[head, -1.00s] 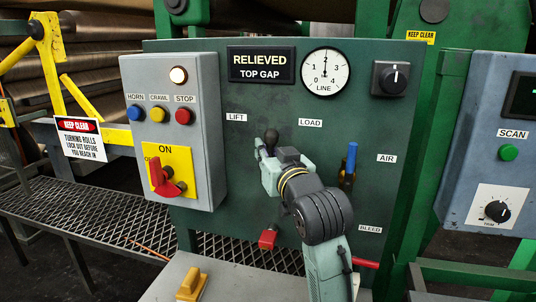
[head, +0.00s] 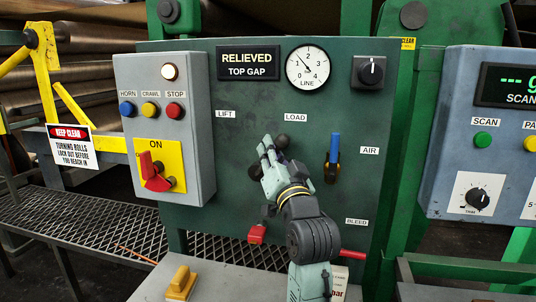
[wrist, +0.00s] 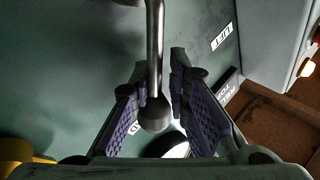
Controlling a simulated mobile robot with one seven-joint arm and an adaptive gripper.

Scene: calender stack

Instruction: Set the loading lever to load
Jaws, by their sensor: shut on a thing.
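The loading lever shows in the wrist view as a steel rod with a dark ball knob (wrist: 155,114) between my finger pads. In the head view its dark knob (head: 281,141) stands just below and left of the LOAD label (head: 296,117), well right of the LIFT label (head: 226,113). My gripper (wrist: 158,108), also in the head view (head: 270,150), is shut on the lever at the knob. The lever's lower part is largely hidden by my gripper in the head view. The LIFT label shows in the wrist view (wrist: 221,37).
A blue-handled AIR valve (head: 334,147) is right of my gripper. A grey button box (head: 200,110) with a red switch (head: 153,172) stands out at left. A red handle (head: 257,233) lies below. The LINE gauge (head: 307,67) is above.

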